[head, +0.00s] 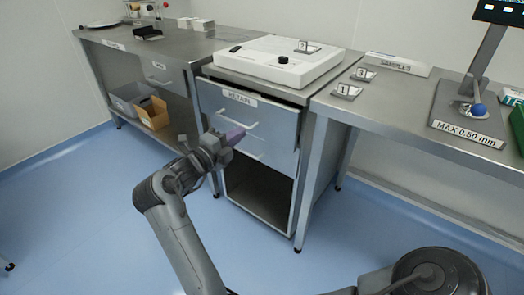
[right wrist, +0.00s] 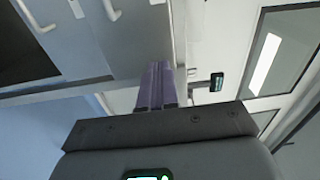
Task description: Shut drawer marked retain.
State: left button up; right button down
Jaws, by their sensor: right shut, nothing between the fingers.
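The drawer marked RETAIN (head: 275,122) is the upper drawer of the grey cabinet in the middle of the head view. Its front appears to stand a little out from under the worktop. It has a white label (head: 239,98) and a pale bar handle (head: 238,121). My right gripper (head: 236,135) is shut and empty, with its purple fingertips in front of the drawer near the handle. I cannot tell whether they touch it. The right wrist view shows the closed purple fingers (right wrist: 157,85) beside grey fronts with pale handles (right wrist: 110,9). My left gripper is not in view.
A second handled front sits below, above an open compartment (head: 262,195). A white device (head: 280,62) stands on the cabinet. Side tables (head: 400,105) flank it, the left one with a grey bin (head: 124,100) and cardboard box (head: 153,113) on its shelf.

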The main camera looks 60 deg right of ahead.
notch_tip(320, 180, down, 4)
jog(key=a+b, duration=0.1)
jog(key=b, duration=0.2)
jog(key=p, duration=0.3)
send_near(268, 123)
jog(key=d, duration=0.4)
jog(key=s+d, duration=0.1)
jog(key=d, duration=0.1)
jog(key=shift+s+d, duration=0.15)
jog(key=shift+d, duration=0.25)
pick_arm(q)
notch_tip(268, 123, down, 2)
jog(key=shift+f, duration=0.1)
